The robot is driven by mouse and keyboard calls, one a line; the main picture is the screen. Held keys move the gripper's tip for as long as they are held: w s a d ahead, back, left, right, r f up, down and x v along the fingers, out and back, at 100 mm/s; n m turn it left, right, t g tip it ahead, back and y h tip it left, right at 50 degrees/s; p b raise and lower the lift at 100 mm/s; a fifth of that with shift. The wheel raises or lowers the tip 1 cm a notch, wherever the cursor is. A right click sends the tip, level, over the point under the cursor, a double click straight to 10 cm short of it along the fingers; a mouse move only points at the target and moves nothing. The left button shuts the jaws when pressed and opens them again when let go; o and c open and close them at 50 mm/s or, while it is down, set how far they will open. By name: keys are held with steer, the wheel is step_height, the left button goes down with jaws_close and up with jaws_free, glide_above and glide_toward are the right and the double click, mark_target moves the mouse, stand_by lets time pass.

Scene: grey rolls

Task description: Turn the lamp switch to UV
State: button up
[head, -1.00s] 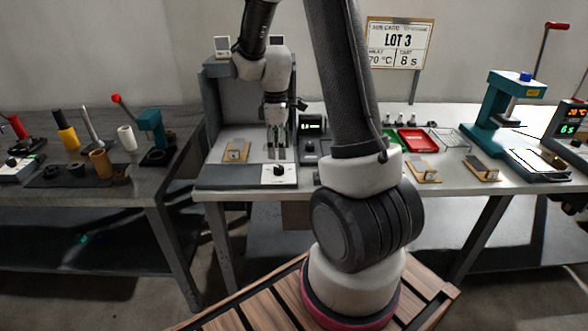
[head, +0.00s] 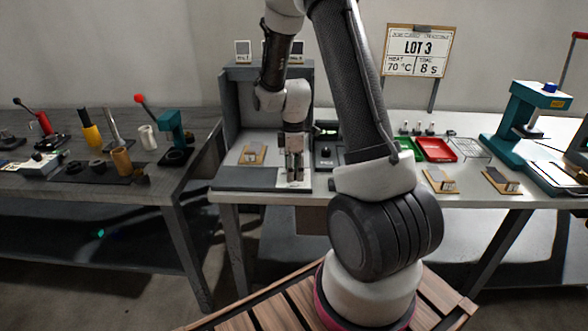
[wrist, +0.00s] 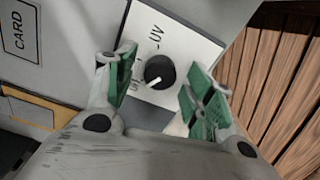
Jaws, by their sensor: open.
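The lamp switch is a round black knob (wrist: 159,72) with a white pointer, on a white plate (wrist: 185,42) marked UV. In the wrist view the pointer is aimed down and left, toward a second, partly hidden label and away from the UV mark. My gripper (wrist: 164,88) is open, with one green-padded finger on each side of the knob. Gaps show between pads and knob, and I see no grip on it. In the head view my gripper (head: 295,180) points down over the plate and hides the knob.
A small tan holder (head: 252,155) lies left of my gripper, and a dark device (head: 326,155) stands close on its right. A grey upright panel (head: 240,103) rises behind. A red tray (head: 437,149) and a teal press (head: 522,120) are further right.

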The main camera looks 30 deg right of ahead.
steer(key=shift+c, duration=0.2)
steer(key=c, duration=1)
steer(key=shift+m, duration=0.4)
steer(key=m, duration=0.4)
steer(key=shift+m, duration=0.3)
steer(key=m, duration=0.4)
steer(key=shift+m, duration=0.3)
steer(key=m, duration=1.3)
steer(key=shift+m, duration=0.4)
